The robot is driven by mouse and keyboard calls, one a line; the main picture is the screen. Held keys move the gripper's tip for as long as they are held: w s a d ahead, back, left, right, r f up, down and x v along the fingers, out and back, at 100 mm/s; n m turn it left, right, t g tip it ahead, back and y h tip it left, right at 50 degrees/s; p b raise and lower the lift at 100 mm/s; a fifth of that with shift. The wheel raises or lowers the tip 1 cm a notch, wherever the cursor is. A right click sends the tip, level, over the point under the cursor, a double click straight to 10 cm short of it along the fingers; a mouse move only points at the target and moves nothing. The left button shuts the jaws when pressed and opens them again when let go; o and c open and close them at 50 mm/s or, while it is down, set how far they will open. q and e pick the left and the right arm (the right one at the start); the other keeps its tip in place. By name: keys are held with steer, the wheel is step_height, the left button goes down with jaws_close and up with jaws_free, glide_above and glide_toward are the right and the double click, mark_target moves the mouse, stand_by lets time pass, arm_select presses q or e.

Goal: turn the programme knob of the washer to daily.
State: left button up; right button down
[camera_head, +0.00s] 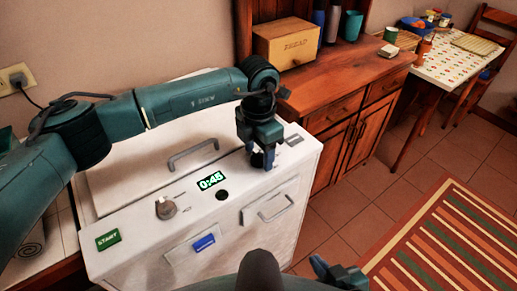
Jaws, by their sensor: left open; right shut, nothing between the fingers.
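The white washer (130,185) stands below me with its control panel along the front of its top. The markings are too small to read. A lit display (211,180) reads 0:45, and a small dark round part (222,195) sits below it. My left gripper (262,160) is open and points down at the panel's right part. It hides what is under it, so I cannot tell whether it touches a knob. My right gripper (328,270) is shut and empty at the bottom, over the floor.
A green START button (108,240) and a blue part (204,243) on a drawer front are on the washer. A grey lid handle (193,154) stands up behind the panel. A wooden cabinet (345,95) with a bread box (286,43) is close on the right.

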arm_select(q)
steer(key=shift+c, duration=0.5)
steer(key=c, duration=0.9)
